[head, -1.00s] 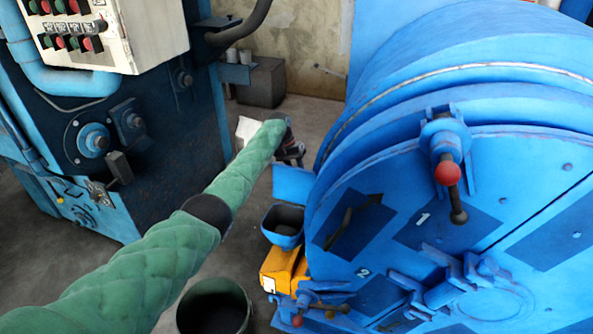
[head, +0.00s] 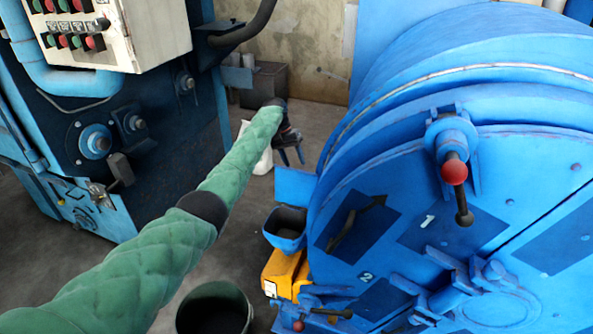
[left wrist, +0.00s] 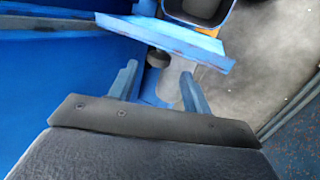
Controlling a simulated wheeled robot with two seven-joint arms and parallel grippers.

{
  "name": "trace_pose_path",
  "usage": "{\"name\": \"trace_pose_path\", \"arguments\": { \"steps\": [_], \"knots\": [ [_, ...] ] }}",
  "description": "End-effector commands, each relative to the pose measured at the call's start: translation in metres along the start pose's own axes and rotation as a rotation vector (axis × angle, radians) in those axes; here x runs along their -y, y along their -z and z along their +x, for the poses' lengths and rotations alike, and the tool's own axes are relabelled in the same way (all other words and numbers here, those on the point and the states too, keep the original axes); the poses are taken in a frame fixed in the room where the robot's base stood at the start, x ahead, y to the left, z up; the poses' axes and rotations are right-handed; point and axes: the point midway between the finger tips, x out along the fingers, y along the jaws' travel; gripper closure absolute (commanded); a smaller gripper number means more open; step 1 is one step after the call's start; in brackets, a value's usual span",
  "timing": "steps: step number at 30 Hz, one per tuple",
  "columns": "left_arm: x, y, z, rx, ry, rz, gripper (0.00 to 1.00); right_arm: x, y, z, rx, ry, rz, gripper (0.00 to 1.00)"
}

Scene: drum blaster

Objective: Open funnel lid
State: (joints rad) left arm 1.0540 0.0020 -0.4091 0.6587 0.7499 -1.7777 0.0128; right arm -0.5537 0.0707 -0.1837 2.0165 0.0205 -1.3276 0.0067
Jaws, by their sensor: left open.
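The funnel (head: 285,226) is a small blue hopper beside the drum, and its dark inside shows from above. Its lid, a flat blue plate (head: 296,187), stands raised at the funnel's far edge, so the mouth is uncovered. My left gripper (head: 291,158) is open and empty, beyond and above the lid and apart from it in the head view. In the left wrist view, the lid (left wrist: 170,40) lies ahead of my open fingers (left wrist: 160,75), with the funnel (left wrist: 203,8) beyond it. No contact is clear there. My right gripper is not in view.
The large blue drum (head: 400,150) with red-knobbed latches fills the right. A yellow block (head: 283,272) sits below the funnel, and a dark bucket (head: 214,308) stands in front. A control cabinet (head: 110,35) is at the left. Floor between is open.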

Motion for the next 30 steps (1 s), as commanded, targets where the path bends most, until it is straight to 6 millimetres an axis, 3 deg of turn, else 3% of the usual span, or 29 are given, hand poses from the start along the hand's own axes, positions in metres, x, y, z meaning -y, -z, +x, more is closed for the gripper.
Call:
{"name": "trace_pose_path", "arguments": {
  "steps": [7,23,30],
  "knots": [
    [0.000,0.000,-0.017,0.001,0.000,0.000,0.51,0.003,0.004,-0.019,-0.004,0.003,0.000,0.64],
    [0.004,0.009,-0.018,-0.046,0.021,-0.002,0.51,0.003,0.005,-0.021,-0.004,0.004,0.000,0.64],
    [-0.012,0.033,-0.063,-0.216,0.132,0.049,0.51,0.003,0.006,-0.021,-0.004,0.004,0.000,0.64]
  ]
}}
